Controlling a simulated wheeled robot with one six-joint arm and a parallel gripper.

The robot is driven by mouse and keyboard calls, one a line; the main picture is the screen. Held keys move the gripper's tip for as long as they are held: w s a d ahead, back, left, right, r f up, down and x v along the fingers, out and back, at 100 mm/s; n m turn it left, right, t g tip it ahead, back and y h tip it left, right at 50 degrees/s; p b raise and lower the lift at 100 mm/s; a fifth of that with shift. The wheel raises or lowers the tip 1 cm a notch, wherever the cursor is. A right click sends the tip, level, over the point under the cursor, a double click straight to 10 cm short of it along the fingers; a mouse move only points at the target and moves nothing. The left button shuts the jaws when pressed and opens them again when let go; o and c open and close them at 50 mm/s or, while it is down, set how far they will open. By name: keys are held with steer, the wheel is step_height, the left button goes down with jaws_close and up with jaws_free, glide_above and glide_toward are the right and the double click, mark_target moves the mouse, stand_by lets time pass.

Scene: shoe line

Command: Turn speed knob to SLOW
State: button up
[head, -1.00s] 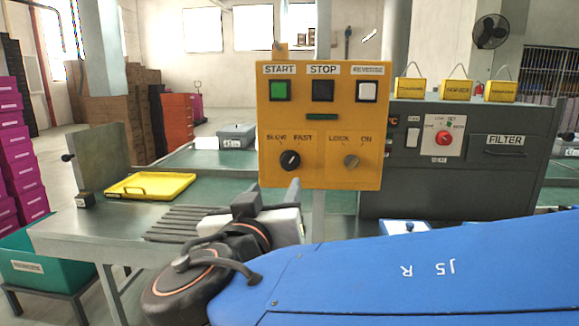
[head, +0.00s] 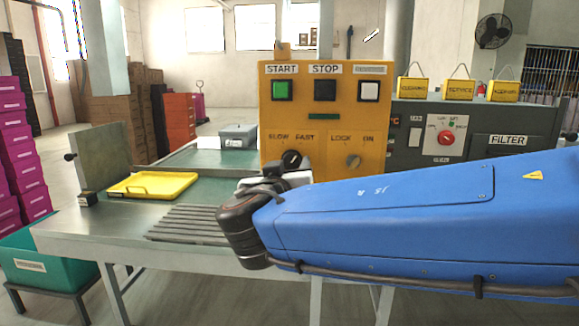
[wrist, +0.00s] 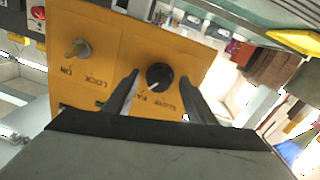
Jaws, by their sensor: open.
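The speed knob (head: 291,158) is black and round, on the yellow control panel (head: 312,124) under the SLOW and FAST labels. In the wrist view, turned nearly upside down, the knob (wrist: 160,76) shows a white mark pointing down-left toward the partly hidden FAST label. My gripper (wrist: 159,80) is open, one finger on each side of the knob in the picture. I cannot tell whether the fingertips reach around it or touch it. In the head view my wrist hides the knob's lower part and the fingers.
The grey LOCK/ON knob (head: 353,161) sits right of the speed knob. Green START (head: 282,90), black STOP (head: 325,90) and a white button (head: 369,91) are above. A yellow tray (head: 153,185) lies on the table at left. A grey FILTER cabinet (head: 480,150) stands at right.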

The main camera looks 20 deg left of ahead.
steer(key=shift+w, duration=0.45)
steer(key=c, duration=1)
steer(key=shift+n, duration=0.3)
steer(key=n, duration=0.6)
steer(key=shift+t, duration=0.3)
steer(key=n, duration=0.4)
steer(key=shift+d+y, duration=0.1)
steer(key=shift+y, duration=0.3)
steer(key=shift+r+n, duration=0.15)
steer(key=shift+n, duration=1.75)
steer(key=shift+c, duration=0.2)
